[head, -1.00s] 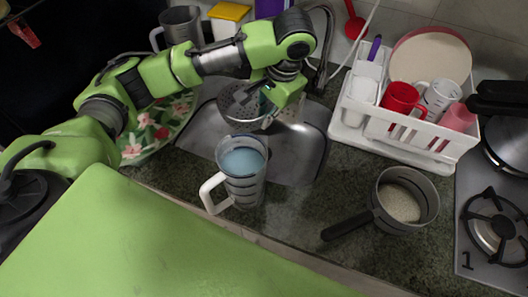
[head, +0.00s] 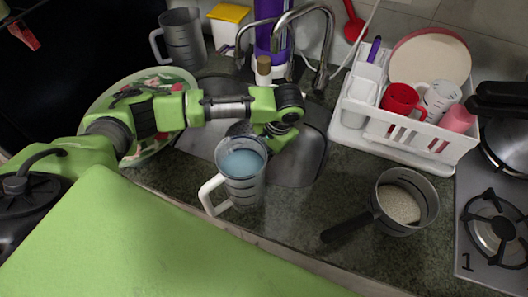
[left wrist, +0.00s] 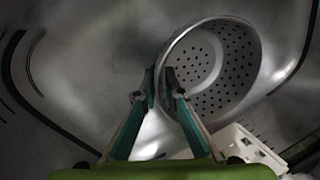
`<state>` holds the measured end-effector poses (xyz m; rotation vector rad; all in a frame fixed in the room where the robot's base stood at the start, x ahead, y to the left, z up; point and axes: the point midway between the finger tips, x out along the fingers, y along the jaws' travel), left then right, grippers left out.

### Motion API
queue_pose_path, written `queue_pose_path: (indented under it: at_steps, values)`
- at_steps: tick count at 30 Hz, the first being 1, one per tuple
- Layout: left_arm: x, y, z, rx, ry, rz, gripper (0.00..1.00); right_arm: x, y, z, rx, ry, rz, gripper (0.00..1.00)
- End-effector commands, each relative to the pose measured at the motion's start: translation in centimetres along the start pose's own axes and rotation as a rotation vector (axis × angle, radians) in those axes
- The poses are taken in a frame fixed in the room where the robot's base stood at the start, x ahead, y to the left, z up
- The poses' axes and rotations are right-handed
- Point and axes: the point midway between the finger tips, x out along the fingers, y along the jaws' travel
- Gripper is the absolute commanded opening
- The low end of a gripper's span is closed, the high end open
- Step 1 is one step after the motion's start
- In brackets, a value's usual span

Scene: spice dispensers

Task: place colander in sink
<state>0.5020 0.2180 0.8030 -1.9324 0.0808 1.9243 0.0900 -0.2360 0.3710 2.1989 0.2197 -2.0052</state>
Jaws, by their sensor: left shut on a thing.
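The grey metal colander (left wrist: 215,65), with many round holes, shows in the left wrist view. My left gripper (left wrist: 160,85) is shut on its rim at the left side. The colander sits low in the sink (head: 305,165) and looks tilted. In the head view only a small part of the colander (head: 240,129) shows, between my arm and the jug. My left gripper (head: 270,138) is over the sink basin there, its fingertips mostly hidden. Whether the colander touches the basin floor cannot be told. My right gripper is not in view.
A jug of bluish liquid (head: 243,185) stands at the sink's front edge. The faucet (head: 327,45) is behind the basin. A white dish rack (head: 385,140) and a pot (head: 418,217) are to the right. A floral tray (head: 150,85) lies left, partly under my arm.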

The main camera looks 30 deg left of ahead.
Motion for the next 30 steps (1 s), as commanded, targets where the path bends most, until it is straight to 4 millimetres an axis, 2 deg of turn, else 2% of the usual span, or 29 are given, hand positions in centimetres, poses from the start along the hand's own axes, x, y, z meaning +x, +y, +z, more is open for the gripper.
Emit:
queue_pose_path:
  at_steps: [9, 10, 12, 23, 26, 30]
  values:
    - [0.2, 0.1, 0.0, 0.0, 0.0, 0.001, 0.0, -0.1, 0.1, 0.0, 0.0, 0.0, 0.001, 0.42]
    - [0.3, 0.1, 0.0, 0.0, 0.0, 0.001, 0.12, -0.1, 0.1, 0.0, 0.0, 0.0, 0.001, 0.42]
    - [0.2, 0.1, 0.0, 0.0, 0.0, 0.001, 0.26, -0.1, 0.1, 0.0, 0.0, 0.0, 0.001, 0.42]
    - [0.1, 0.0, -0.1, -0.001, 0.001, 0.0, 0.26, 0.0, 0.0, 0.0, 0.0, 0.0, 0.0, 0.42]
    - [-0.8, 0.0, -0.1, -0.001, 0.003, 0.002, 0.26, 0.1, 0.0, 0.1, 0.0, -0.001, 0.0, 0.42]
    - [-3.3, 0.1, -0.2, 0.0, 0.005, 0.002, 0.26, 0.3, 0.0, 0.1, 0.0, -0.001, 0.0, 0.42]
